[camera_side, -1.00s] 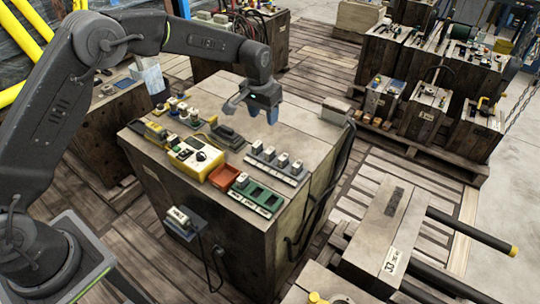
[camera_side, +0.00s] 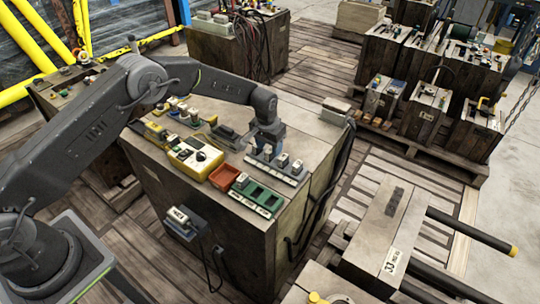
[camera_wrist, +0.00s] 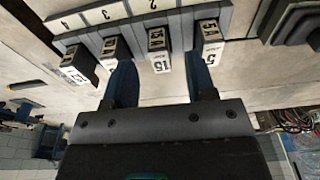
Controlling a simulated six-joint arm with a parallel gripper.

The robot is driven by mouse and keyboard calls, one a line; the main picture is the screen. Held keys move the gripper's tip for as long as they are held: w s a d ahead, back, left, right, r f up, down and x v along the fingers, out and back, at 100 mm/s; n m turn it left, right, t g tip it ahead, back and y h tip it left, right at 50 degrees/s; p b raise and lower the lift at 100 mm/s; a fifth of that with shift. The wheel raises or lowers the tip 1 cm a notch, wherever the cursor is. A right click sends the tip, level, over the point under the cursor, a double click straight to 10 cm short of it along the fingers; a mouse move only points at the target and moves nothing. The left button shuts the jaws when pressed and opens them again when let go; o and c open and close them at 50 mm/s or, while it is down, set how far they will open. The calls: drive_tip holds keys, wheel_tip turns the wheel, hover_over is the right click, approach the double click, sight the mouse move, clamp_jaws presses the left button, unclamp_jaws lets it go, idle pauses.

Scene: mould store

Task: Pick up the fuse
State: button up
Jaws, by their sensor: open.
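Several small grey-and-white fuses stand in a row in a grey holder (camera_side: 287,178). In the wrist view the holder (camera_wrist: 128,9) runs across the top, with numbered slots. A fuse labelled 15 (camera_wrist: 158,50) lies between my finger lines, with a fuse labelled 5 (camera_wrist: 208,45) to its right and two more to its left. My gripper (camera_side: 268,143) is open, over the left part of the row in the side view. In the wrist view my blue gripper (camera_wrist: 161,72) fingers reach toward the row. Nothing is held, and I cannot tell whether the fingers touch any fuse.
A green holder (camera_side: 258,197) and a red-orange tray (camera_side: 224,177) sit in front of the row. A yellow meter (camera_side: 195,157) stands left of them. A dark block (camera_side: 227,133) lies behind.

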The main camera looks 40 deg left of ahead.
sight(270, 150)
drive_tip(key=shift+w+f, duration=0.2)
drive_tip(key=shift+f, duration=1.3)
drive_tip(key=shift+c, duration=0.2)
clamp_jaws()
